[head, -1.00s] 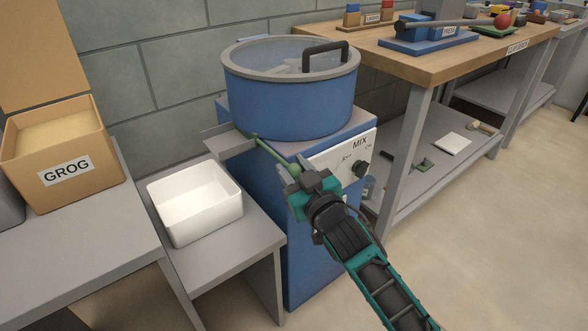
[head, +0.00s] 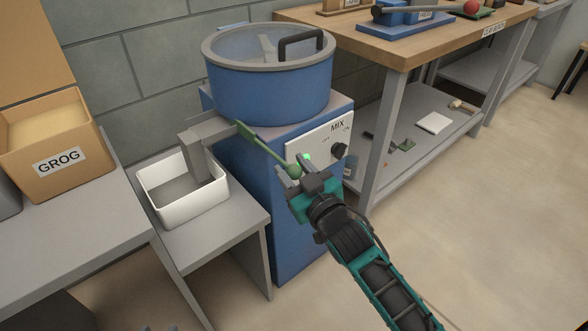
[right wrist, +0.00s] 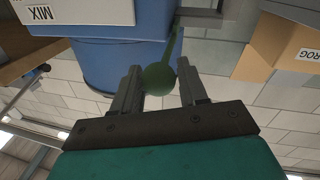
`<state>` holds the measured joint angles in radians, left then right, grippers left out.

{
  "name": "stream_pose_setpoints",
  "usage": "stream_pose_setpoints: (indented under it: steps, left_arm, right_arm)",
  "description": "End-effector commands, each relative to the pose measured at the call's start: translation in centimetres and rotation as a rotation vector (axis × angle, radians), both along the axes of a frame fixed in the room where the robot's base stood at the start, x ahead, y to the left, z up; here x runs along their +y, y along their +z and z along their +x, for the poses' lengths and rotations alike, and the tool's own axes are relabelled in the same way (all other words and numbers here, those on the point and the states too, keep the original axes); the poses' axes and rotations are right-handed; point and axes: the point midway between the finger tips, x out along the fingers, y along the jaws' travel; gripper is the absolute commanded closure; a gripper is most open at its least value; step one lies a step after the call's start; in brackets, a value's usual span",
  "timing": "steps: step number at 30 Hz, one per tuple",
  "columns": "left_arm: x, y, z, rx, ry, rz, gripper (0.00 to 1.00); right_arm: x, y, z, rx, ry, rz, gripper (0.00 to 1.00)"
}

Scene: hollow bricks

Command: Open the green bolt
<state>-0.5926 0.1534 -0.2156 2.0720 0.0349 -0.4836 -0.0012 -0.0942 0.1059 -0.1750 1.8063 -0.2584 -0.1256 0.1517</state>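The green bolt (head: 266,149) is a thin lever with a round knob, on the blue mixer (head: 262,90) beside its outlet. My right gripper (head: 296,172) is at the knob end. In the right wrist view, the green knob (right wrist: 160,78) sits between the fingertips of my right gripper (right wrist: 158,82), with a gap visible at the left finger; the fingers stand apart. My left gripper is not in view.
The mixer's MIX panel (head: 318,142) has a lit green light and a black knob, close to my right gripper. A GROG box (head: 58,160) stands on the left table. A wooden workbench (head: 400,47) is at the right. The floor at right is clear.

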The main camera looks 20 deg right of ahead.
Motion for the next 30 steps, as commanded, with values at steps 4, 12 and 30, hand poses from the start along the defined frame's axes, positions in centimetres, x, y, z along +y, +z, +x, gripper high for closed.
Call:
stream_pose_setpoints:
  steps: [4, 12, 30]
  left_arm:
    - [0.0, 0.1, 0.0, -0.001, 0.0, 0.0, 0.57]
    - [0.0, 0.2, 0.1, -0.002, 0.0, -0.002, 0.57]
    - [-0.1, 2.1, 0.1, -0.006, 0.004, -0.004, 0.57]
  right_arm:
    - [0.0, -0.1, 0.0, 0.002, 0.0, 0.0, 0.43]
    - [-0.1, -0.2, -0.1, 0.005, -0.001, -0.002, 0.42]
    - [-1.5, -0.1, -9.5, 0.008, -0.002, -0.001, 0.42]
